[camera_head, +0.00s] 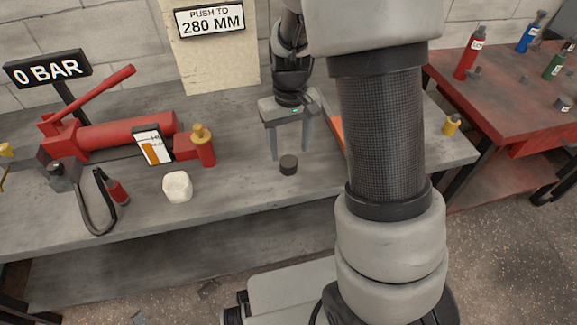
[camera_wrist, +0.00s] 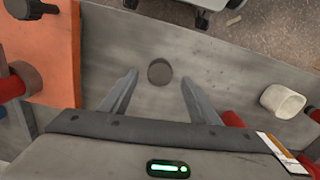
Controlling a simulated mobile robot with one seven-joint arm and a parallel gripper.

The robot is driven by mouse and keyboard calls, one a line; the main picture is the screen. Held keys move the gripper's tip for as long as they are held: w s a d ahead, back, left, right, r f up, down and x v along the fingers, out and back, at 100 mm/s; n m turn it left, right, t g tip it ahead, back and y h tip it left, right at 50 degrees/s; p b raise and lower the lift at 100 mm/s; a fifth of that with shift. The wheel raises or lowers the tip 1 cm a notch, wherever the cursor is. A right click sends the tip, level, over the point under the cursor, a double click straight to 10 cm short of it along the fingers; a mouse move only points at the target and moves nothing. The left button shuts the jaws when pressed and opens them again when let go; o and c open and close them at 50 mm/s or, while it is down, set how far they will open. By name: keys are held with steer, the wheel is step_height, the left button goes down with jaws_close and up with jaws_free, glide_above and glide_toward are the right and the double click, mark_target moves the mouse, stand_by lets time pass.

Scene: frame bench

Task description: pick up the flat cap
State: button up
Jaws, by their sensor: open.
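The flat cap is a small dark, round, short cylinder (camera_head: 288,164) on the grey bench top, near the front edge. In the wrist view the cap (camera_wrist: 160,71) shows as a dark disc between the tips of my fingers and slightly past them. My gripper (camera_head: 290,153) is open and empty, its two fingers pointing down just behind the cap in the head view. In the wrist view both fingers of my gripper (camera_wrist: 159,78) are apart, one on each side of the cap's line. I cannot tell the exact height of the fingertips above the bench.
An orange sheet (camera_wrist: 50,60) lies beside my gripper. A yellow-topped item (camera_head: 451,125) is at the right. The bench around the cap is clear.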

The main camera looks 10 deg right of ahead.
mark_target(289, 160)
steer(key=f, duration=0.1)
steer(key=f+b, duration=0.1)
steer(key=f, duration=0.1)
steer(key=f+b, duration=0.1)
steer(key=f, duration=0.1)
steer(key=shift+w+f, duration=0.15)
steer(key=shift+w, duration=0.15)
steer(key=c, duration=1.1)
steer(key=shift+m, duration=0.6)
steer(key=r+p, duration=0.1)
steer(key=r, duration=0.4)
steer(key=r+p, duration=0.1)
steer(key=r, duration=0.4)
steer(key=r+p, duration=0.1)
steer(key=r, duration=0.4)
steer(key=shift+w, duration=0.35)
steer(key=shift+c, duration=0.2)
